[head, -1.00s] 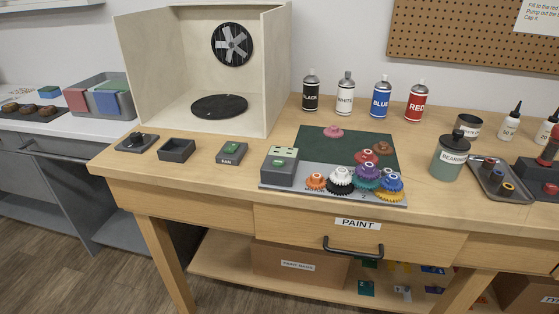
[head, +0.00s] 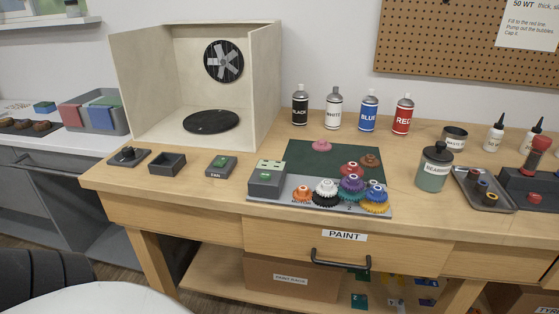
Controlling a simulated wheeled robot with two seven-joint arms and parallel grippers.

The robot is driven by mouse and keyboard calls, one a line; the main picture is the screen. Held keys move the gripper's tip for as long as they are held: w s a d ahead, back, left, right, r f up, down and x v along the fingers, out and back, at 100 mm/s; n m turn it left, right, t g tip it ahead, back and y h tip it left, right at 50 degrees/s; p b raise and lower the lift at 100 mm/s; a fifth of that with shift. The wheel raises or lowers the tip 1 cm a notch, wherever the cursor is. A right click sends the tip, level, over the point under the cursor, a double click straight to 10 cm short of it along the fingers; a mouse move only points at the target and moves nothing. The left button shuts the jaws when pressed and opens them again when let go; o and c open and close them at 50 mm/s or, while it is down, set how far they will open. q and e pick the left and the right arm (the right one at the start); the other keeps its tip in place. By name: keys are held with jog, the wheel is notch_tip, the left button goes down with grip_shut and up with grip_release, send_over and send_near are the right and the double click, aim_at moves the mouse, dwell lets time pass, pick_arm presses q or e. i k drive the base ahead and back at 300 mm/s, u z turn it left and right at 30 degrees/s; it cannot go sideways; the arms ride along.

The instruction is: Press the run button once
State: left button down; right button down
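Neither gripper is in view, and nothing touches either box.
The gear board (head: 320,153) holds several coloured gears. A pale open-front booth (head: 140,90) with a fan stands behind left. Spray cans (head: 368,112), a bearing jar (head: 434,170) and a metal tray (head: 486,190) stand right. The bench's front strip is mostly clear.

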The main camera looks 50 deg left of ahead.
aim_at(264, 176)
jog(key=i, duration=0.2)
jog(key=u, duration=1.3)
